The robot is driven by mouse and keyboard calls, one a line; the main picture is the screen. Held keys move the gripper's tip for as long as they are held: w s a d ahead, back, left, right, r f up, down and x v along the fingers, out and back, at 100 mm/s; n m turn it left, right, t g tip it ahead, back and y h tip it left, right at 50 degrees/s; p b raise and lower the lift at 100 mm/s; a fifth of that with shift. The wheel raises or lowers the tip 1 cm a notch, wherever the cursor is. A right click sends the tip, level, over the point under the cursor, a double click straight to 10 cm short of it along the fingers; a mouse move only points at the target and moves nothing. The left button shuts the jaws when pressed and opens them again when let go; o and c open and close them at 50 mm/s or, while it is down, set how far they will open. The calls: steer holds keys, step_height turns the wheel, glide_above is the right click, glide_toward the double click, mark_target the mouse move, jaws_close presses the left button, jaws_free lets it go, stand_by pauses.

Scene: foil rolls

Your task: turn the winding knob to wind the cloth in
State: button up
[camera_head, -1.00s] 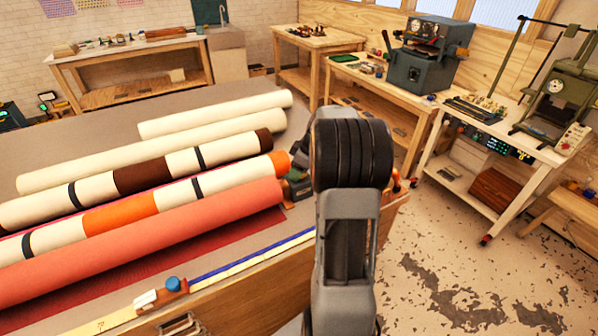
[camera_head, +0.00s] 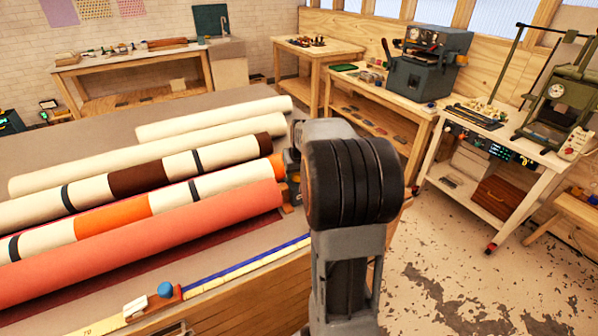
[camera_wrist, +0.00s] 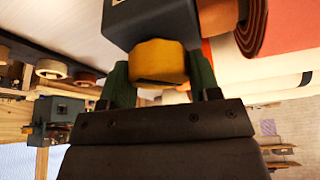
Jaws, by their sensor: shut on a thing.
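The yellow winding knob (camera_wrist: 158,62) sits on a dark box (camera_wrist: 152,22) in the wrist view. My gripper (camera_wrist: 160,76) is shut on the knob, with a green finger on each side of it. In the head view my arm hides the gripper and most of the dark box (camera_head: 292,165) at the right ends of the rolls. The coral roll (camera_head: 150,243) lies nearest on the table. A narrow strip of dark red cloth (camera_head: 213,240) shows flat along its near side.
Striped rolls (camera_head: 135,182) and cream rolls (camera_head: 215,118) lie behind the coral one. A yellow and blue rule (camera_head: 240,266) runs along the table's near edge, with a small blue-knobbed block (camera_head: 165,291) on it. Workbenches (camera_head: 395,112) stand behind; the floor (camera_head: 470,285) at right is clear.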

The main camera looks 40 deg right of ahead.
steer(key=m+h+b, duration=0.1)
steer(key=m, duration=0.2)
steer(key=shift+f+m+g, duration=0.1)
steer(key=shift+m+g, duration=0.2)
steer(key=m+g+h+b, duration=0.1)
steer(key=m+b, duration=0.1)
steer(key=m, duration=0.2)
steer(key=shift+m, duration=0.3)
steer(key=m+g+h+b, duration=0.1)
steer(key=m, duration=0.2)
steer(key=shift+m+g+b, duration=0.3)
steer(key=shift+g, duration=0.1)
steer(key=m+g, duration=0.1)
steer(key=m, duration=0.2)
steer(key=shift+m, duration=0.3)
steer(key=m+g, duration=0.1)
steer(key=m, duration=0.2)
steer(key=shift+m+g+y, duration=0.3)
steer(key=shift+m+g, duration=0.1)
steer(key=m+g+p, duration=0.1)
steer(key=m, duration=0.2)
steer(key=shift+m+y, duration=0.3)
steer(key=shift+y, duration=0.1)
steer(key=m+g+y+p, duration=0.1)
steer(key=m, duration=0.2)
steer(key=shift+p, duration=0.35)
steer(key=shift+m+g+y+p, duration=0.3)
steer(key=shift+m+y+p, duration=0.5)
steer(key=shift+m, duration=1.6)
